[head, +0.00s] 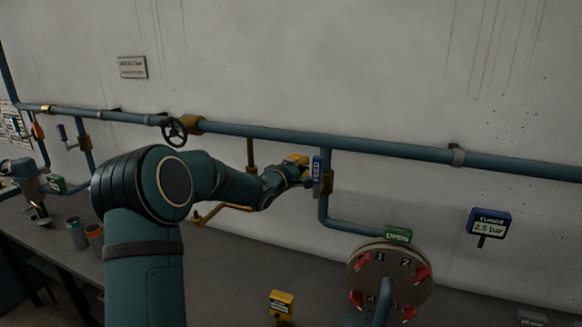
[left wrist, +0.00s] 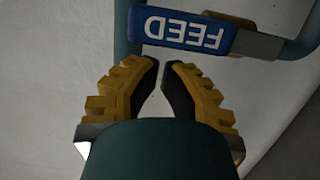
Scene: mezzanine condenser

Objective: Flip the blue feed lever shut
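The blue feed lever (head: 317,170), marked FEED, stands upright in the head view, at the top of a teal pipe that drops from the wall pipe. My left gripper (head: 302,163) is just left of it, its yellow fingers partly hidden. In the left wrist view the lever (left wrist: 186,30) lies across the top with its lettering upside down. There the left gripper's fingertips (left wrist: 162,64) point at the lever from below, a narrow gap between them and nothing held. Whether they touch the lever I cannot tell. My right gripper is not in view.
A round numbered dial (head: 357,262) with red marks and a green OPEN sign (head: 398,235) stand right of the drop pipe. A yellow box (head: 281,305) stands in front; a gauge (head: 490,222) is on the wall.

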